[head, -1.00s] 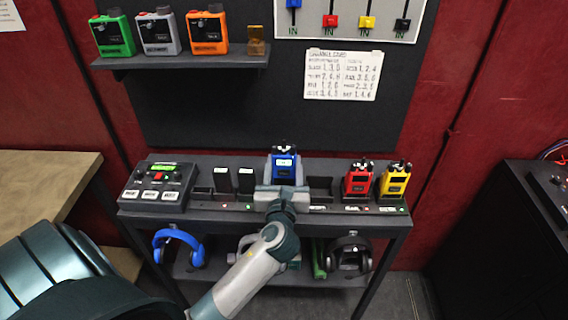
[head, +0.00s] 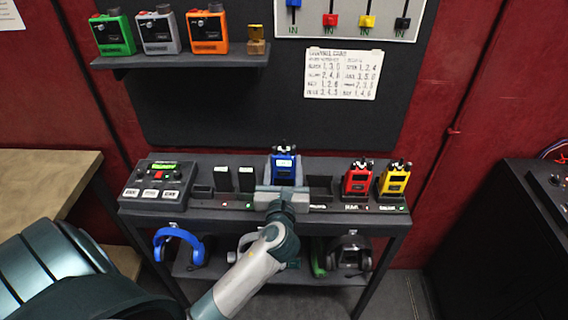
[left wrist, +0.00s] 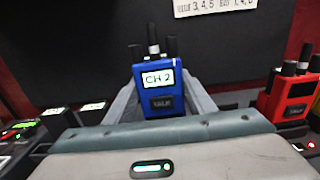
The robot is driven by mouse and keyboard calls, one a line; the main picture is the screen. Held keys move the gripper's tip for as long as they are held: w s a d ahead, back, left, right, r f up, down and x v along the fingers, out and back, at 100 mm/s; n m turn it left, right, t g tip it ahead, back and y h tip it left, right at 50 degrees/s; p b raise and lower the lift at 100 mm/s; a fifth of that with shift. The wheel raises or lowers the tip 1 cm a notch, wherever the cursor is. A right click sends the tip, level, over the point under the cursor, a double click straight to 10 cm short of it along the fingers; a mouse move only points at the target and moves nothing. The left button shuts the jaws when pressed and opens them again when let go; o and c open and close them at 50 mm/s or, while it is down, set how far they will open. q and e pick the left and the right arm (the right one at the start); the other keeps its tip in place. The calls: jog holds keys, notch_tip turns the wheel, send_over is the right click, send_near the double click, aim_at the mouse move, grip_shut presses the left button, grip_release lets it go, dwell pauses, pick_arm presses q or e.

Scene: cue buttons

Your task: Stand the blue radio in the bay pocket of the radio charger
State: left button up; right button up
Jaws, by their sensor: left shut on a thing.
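The blue radio (head: 284,167) is upright at the middle of the charger on the table. Its lit screen reads CH 2 in the left wrist view (left wrist: 160,86). My left gripper (head: 283,188) is shut on it, with a finger along each side of its body in the left wrist view. The radio charger (head: 238,206) is a long dark rack; an empty pocket (head: 320,187) shows just right of the blue radio. The blue radio's lower end is hidden by my gripper, so I cannot tell if it is seated. My right gripper is not in view.
The red radio (head: 357,183) and yellow radio (head: 394,183) stand at the right of the charger. Two black blocks (head: 246,180) stand left. A control box (head: 157,181) sits at the far left. Headphones hang below.

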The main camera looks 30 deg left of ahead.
aim_at(284, 179)
pick_arm(q)
jog(key=shift+f+b, duration=0.55)
jog(key=shift+f, duration=0.35)
dwell(0.5)
jog(key=shift+f+b, duration=0.75)
jog(key=shift+f, duration=0.55)
jog(key=o, duration=1.3)
jog(key=shift+c, duration=0.2)
jog(key=shift+f, duration=0.1)
jog(key=b+v, duration=0.4)
jog(key=v, duration=1.3)
jog(key=shift+s+d, duration=0.15)
jog(key=shift+d, duration=0.1)
